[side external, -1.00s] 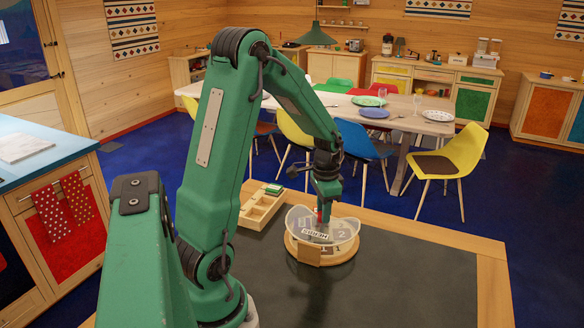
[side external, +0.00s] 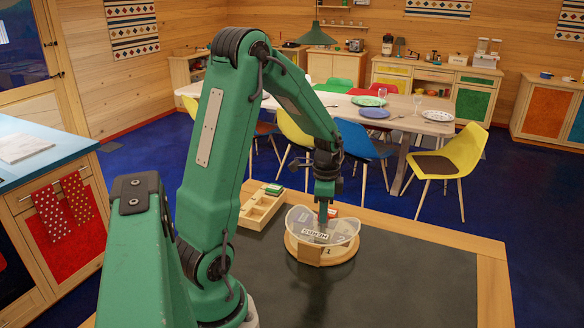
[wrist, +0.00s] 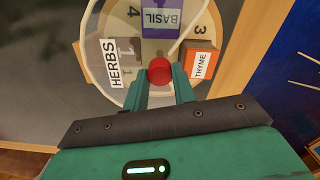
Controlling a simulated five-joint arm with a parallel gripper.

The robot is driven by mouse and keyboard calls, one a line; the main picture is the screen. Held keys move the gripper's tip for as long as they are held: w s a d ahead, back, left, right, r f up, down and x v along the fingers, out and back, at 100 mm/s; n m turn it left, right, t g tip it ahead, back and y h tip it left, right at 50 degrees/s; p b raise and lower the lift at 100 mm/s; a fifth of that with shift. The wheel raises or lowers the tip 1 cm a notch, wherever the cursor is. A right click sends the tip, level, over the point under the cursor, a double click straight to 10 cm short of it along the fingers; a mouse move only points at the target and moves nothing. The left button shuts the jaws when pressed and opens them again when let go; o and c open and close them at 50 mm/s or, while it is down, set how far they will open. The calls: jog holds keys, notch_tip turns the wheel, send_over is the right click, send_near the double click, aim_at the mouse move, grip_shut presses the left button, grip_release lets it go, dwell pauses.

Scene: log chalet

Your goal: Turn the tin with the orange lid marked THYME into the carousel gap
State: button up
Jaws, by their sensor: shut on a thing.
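A round wooden carousel (side external: 323,258) stands on the dark table mat, with a clear curved guard (side external: 345,228) around part of it. My gripper (wrist: 159,88) is shut on the red knob (wrist: 159,70) at the carousel's centre. The tin with the orange lid marked THYME (wrist: 200,65) is right of the knob in the wrist view, near the rim by the number 3. A purple-lidded tin marked BASIL (wrist: 162,17) lies beyond the knob. A HERBS label (wrist: 112,63) is at the left. I cannot tell exactly where the gap's edges are.
A wooden divided tray (side external: 260,208) lies behind and left of the carousel. The dark mat (side external: 400,275) is clear in front and to the right. The wooden table edge (side external: 440,238) runs behind. Chairs and a dining table are farther back.

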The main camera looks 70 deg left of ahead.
jog(key=o, duration=1)
jog(key=shift+r, duration=0.15)
jog(key=shift+r, duration=3.8)
jog(key=s+d+r+n+t, duration=0.2)
jog(key=s+d+r, duration=0.2)
jog(key=d, duration=0.5)
jog(key=s+d+r+n+t, duration=0.3)
jog(key=s+d+r, duration=0.1)
jog(key=d, duration=0.5)
jog(key=shift+s+d+r, duration=0.3)
jog(key=shift+s+r, duration=0.1)
jog(key=shift+r, duration=0.25)
jog(key=shift+o, duration=0.2)
jog(key=shift+s+d+n+t, duration=0.3)
jog(key=shift+s+d, duration=0.15)
jog(key=shift+s, duration=0.05)
